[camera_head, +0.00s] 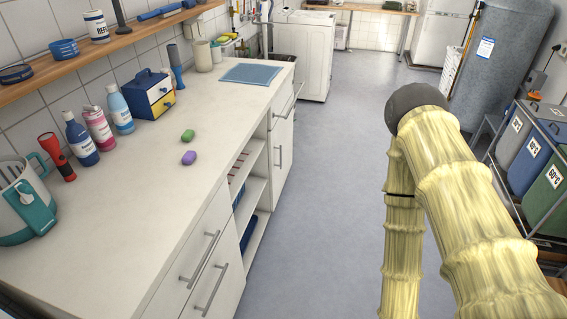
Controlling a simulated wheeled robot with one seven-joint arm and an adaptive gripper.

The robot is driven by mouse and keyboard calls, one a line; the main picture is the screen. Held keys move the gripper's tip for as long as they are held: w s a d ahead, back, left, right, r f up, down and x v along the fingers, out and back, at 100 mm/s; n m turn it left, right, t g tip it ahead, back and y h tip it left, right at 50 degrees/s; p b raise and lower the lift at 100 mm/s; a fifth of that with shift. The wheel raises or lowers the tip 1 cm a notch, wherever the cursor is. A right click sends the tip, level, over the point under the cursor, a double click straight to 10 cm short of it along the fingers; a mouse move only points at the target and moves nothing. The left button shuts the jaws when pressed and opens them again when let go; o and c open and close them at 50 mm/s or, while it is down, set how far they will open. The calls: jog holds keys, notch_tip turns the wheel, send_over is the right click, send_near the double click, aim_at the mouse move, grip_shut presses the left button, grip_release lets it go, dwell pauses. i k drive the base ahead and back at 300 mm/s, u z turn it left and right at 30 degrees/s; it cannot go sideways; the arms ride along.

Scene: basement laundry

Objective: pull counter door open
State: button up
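The white counter (130,190) runs along the left side. Its far cabinet door (287,142), below a drawer, looks shut and has an upright metal bar handle (280,157). The near front has two long bar handles, an upper one (200,258) and a lower one (212,290), on panels that look shut. I cannot tell whether the lower one is on a door or a drawer. My yellow-sleeved arm with a dark rounded joint is at the right, apart from the counter. My gripper is not visible.
Open shelves (248,190) lie between the near and far fronts. A green soap (188,135) and a purple soap (189,158) lie on the top. A bin rack (540,150) and grey tank (505,60) stand right. The floor (325,190) beside the counter is clear.

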aim_at(280, 137)
jog(key=z, duration=0.2)
jog(key=i, duration=1.1)
jog(key=u, duration=0.35)
